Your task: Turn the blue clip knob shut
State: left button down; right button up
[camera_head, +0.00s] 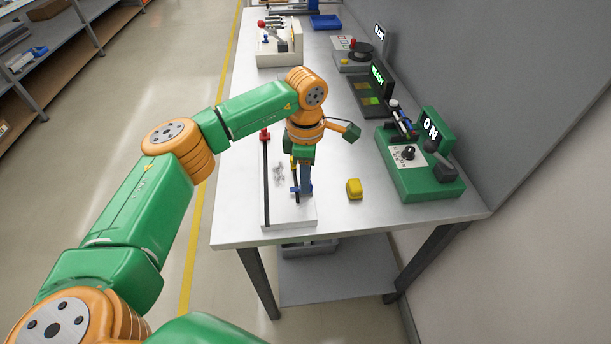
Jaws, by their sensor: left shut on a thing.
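The white lightbox (287,215) lies near the front left of the table. A black bar runs along its left side, with a red clip knob (265,134) at the far end. The blue clip knob (295,190) is at the box's near right part, mostly hidden by my left gripper. My left gripper (305,188) points down from above and is shut on the blue clip knob. The knob's exact turn angle is too small and covered to tell. My right gripper is not in view.
A yellow block (354,188) sits right of the lightbox. A green device (425,180) with an "ON" display stands at the table's right edge. More devices and a blue tray (325,22) are farther back. The table (340,215) is clear around the yellow block.

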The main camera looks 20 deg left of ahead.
pick_arm(q)
jog(key=c, duration=0.6)
grip_release()
jog(key=shift+c, duration=0.2)
jog(key=shift+w+r, duration=0.1)
jog(key=shift+r, duration=0.2)
notch_tip(320, 180, up, 7)
jog(key=shift+d+f+b, duration=0.1)
jog(key=shift+f+b, duration=0.1)
jog(key=shift+b, duration=0.4)
